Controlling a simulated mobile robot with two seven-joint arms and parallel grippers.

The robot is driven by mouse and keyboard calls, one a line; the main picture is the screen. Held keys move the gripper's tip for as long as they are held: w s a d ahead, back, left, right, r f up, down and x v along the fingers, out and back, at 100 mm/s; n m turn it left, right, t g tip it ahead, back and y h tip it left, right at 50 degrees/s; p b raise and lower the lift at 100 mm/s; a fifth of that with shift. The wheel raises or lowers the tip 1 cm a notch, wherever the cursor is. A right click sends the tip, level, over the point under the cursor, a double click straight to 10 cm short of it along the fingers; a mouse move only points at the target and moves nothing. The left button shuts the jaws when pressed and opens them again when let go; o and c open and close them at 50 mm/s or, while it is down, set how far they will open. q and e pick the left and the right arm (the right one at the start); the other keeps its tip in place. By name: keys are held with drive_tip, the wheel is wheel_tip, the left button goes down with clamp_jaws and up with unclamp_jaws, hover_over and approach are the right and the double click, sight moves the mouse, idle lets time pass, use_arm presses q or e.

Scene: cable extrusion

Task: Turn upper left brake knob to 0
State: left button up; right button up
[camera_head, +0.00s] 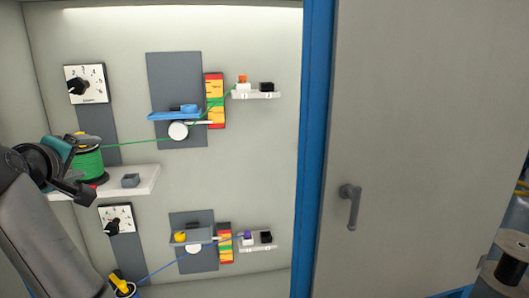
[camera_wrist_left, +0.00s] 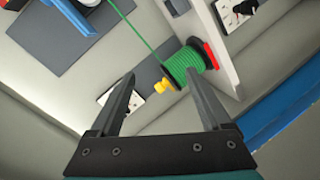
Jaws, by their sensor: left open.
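The upper left brake knob (camera_head: 77,88) is a black pointer knob on a square white dial on the cabinet's back wall. Its exact setting is too small to read. My left gripper (camera_head: 72,170) is open and empty, lower in the picture than this knob, in front of the green cable spool and shelf. In the left wrist view my open fingers (camera_wrist_left: 160,78) point into the cabinet. A white dial (camera_wrist_left: 137,100), apparently the upper one, shows partly behind the left finger. My right gripper is not in view.
The green cable spool (camera_head: 88,163) stands on a white shelf (camera_head: 143,180), its green cable running right to a blue tray (camera_head: 174,115). A lower dial (camera_head: 116,219) sits below the shelf. A grey door (camera_head: 420,120) with a handle is at the right.

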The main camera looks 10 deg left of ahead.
use_arm(q)
drive_tip(key=s+d+f+m+g+h, duration=0.1)
drive_tip(key=s+d+f+m+g, duration=0.3)
drive_tip(key=d+f, duration=0.55)
drive_tip(key=s+d+f+m+g+h, duration=0.1)
drive_tip(key=s+d+f+m, duration=0.4)
drive_tip(key=f, duration=1)
drive_tip(key=s+d+f+m+g+h, duration=0.1)
drive_tip(key=s+d+f+m+g, duration=0.3)
drive_tip(key=s+f, duration=0.4)
drive_tip(key=s+d+f+m+g+h, duration=0.2)
drive_tip(key=s+d+f+m, duration=0.2)
drive_tip(key=s+d+f, duration=0.5)
wheel_tip(320, 180, down, 23)
drive_tip(key=s+a+b, duration=0.2)
drive_tip(key=s+b, duration=0.1)
drive_tip(key=b, duration=0.3)
drive_tip(key=s+a+f+g+b, duration=0.1)
drive_tip(key=s+f+b, duration=0.2)
drive_tip(key=s+f, duration=0.5)
drive_tip(key=s+a+f+g+b, duration=0.1)
drive_tip(key=s+a+f+b, duration=0.1)
drive_tip(key=s+f, duration=0.5)
wheel_tip(320, 180, down, 6)
drive_tip(key=shift+s+f+m+b, duration=0.2)
drive_tip(key=shift+s+m+b, duration=0.2)
drive_tip(key=shift+b, duration=0.2)
